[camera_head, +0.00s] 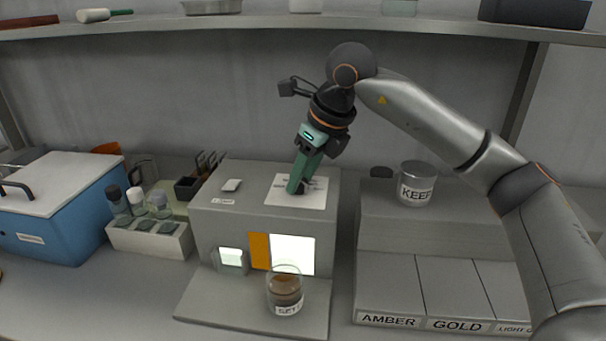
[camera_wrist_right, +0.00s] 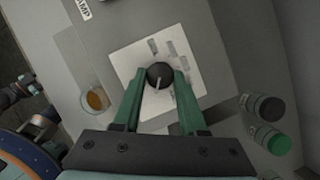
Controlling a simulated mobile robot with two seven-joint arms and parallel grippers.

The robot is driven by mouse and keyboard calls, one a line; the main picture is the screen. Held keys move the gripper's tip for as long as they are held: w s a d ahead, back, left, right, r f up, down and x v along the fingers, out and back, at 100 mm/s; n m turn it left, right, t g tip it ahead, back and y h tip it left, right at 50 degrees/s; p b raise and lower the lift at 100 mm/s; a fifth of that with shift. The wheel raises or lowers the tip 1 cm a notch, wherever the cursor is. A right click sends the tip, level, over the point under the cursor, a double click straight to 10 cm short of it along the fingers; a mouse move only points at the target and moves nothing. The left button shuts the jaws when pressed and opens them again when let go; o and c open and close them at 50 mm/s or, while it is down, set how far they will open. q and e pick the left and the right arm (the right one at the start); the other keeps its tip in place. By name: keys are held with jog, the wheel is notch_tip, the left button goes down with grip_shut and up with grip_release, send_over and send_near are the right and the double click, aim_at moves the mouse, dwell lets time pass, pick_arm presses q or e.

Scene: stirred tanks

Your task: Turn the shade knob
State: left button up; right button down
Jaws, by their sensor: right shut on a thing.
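The shade knob (camera_wrist_right: 159,75) is a dark round knob with a pale pointer line, on a white marked plate (camera_wrist_right: 137,55) on top of the grey box (camera_head: 262,222). My right gripper (camera_head: 297,187), with green fingers, reaches down onto it from above. In the wrist view its fingers are on either side of the knob, shut on it. In the head view the fingers mostly hide the knob. The box front shows a bright white window (camera_head: 293,255), an amber strip (camera_head: 259,251) and a smaller pale lit window (camera_head: 231,256).
A labelled glass beaker of brown liquid (camera_head: 286,291) stands before the box. A KEEP beaker (camera_head: 416,184) stands on the right step (camera_head: 450,238), above bays labelled AMBER and GOLD. Left are a vial rack (camera_head: 150,240) and a blue cooler (camera_head: 75,222). A shelf (camera_head: 270,22) runs overhead.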

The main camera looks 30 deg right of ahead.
jog(key=shift+a+m+h, duration=0.1)
jog(key=shift+m+h, duration=0.2)
jog(key=shift+m, duration=0.7)
jog(key=shift+c, duration=2.2)
grip_release()
jog(key=p+v, duration=0.1)
jog(key=v, duration=1.1)
jog(key=shift+s+r, duration=0.2)
jog(key=shift+r, duration=0.1)
jog(key=shift+f, duration=0.1)
